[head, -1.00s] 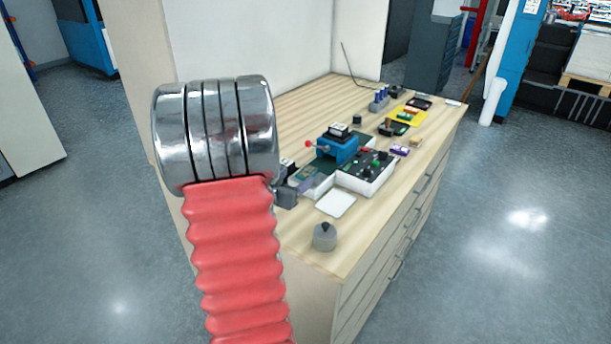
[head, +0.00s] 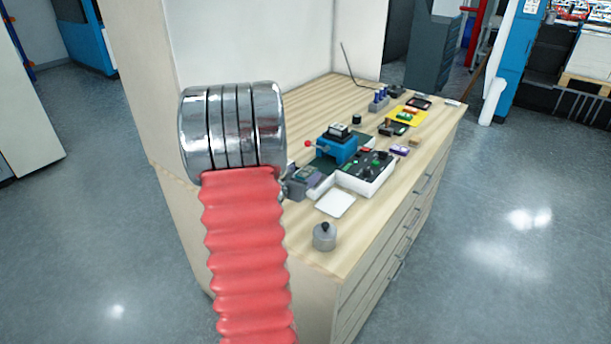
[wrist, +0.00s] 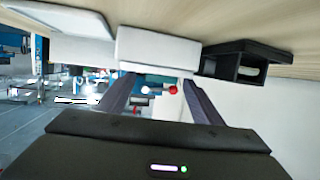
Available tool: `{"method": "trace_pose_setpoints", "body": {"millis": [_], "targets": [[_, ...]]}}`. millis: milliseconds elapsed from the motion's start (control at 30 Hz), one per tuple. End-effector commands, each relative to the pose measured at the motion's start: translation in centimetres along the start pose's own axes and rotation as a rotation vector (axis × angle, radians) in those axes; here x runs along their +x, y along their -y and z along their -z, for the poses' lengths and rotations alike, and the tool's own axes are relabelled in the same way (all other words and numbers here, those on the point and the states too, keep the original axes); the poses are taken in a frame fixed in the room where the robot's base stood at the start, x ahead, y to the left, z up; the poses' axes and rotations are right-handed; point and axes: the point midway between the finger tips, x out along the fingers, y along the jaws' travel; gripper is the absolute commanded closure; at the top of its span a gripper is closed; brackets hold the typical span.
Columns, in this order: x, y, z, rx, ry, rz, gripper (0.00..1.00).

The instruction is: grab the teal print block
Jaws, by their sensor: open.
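I cannot make out the teal print block for certain in either view. A dark green tray (head: 393,128) on the bench holds small coloured pieces, too small to tell apart. My gripper (head: 305,180) is partly hidden behind my arm in the head view, low over the near left part of the bench, beside the blue press (head: 337,148). In the wrist view my gripper (wrist: 158,80) is open, its two dark fingers apart with nothing held. The red lever knob (wrist: 173,90) shows between them, beyond the tips.
A control box (head: 366,170) with a black top stands right of the press. A white pad (head: 335,203) and a grey weight (head: 324,236) lie near the front. A purple block (head: 399,150), yellow mat (head: 410,116) and blue cylinders (head: 380,94) stand farther back. The bench (head: 400,185) is bare along its right edge.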

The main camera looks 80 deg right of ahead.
Motion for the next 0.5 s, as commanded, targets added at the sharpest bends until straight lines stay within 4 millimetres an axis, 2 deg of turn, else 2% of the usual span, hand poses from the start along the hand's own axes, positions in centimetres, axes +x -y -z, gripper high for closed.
{"method": "trace_pose_setpoints", "body": {"millis": [167, 500], "targets": [[-0.02, 0.02, 0.00, 0.000, 0.000, 0.000, 0.40], [-0.04, 0.04, 0.00, 0.000, 0.000, 0.000, 0.64]]}}
